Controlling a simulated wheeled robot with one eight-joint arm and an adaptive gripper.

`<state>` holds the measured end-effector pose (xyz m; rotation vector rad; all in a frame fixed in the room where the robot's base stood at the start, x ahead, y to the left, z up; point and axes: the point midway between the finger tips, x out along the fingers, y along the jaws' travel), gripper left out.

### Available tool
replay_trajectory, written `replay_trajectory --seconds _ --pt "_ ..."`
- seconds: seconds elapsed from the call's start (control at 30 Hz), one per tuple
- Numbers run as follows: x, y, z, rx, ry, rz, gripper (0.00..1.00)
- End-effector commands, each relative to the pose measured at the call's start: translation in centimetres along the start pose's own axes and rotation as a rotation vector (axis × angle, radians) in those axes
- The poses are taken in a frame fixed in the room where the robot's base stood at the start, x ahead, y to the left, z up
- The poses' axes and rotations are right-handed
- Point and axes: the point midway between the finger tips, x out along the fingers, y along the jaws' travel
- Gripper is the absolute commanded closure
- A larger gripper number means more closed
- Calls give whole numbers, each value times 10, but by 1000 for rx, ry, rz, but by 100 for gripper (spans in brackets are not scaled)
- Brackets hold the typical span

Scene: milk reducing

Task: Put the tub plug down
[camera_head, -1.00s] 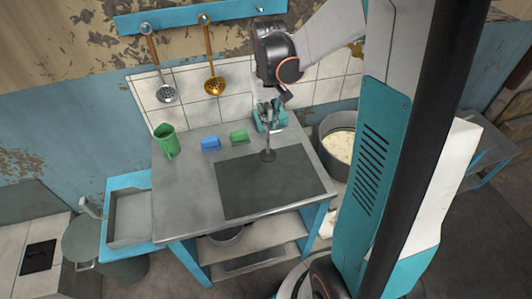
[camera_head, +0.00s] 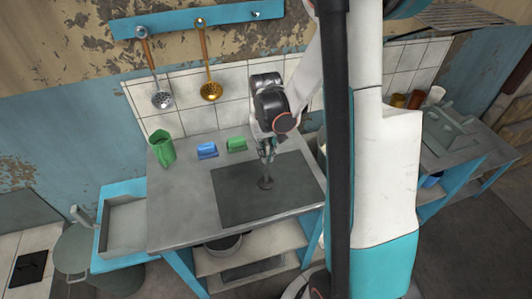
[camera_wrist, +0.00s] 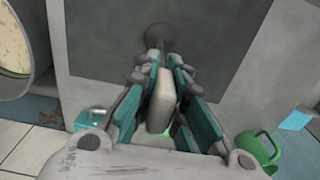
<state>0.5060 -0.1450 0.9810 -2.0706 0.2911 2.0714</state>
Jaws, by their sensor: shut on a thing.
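The tub plug has a dark round base (camera_head: 265,183) and a pale grey handle (camera_wrist: 162,100). My gripper (camera_head: 268,148) is shut on the handle, which sits between its teal finger pads in the wrist view (camera_wrist: 163,75). I cannot tell whether the base touches the mat.
A green mug (camera_head: 162,148), a blue block (camera_head: 207,150) and a green block (camera_head: 237,144) stand along the table's back edge. A pot with pale contents (camera_wrist: 15,50) is beside the table. A sink (camera_head: 125,225) adjoins at left. The table's left front is clear.

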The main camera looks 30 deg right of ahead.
Motion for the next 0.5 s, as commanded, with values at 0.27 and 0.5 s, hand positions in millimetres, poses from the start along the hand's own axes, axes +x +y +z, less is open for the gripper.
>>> replay_trajectory --seconds 0.27,0.5 --pt "3 0 0 0 0 0 87" --pt "2 0 0 0 0 0 68"
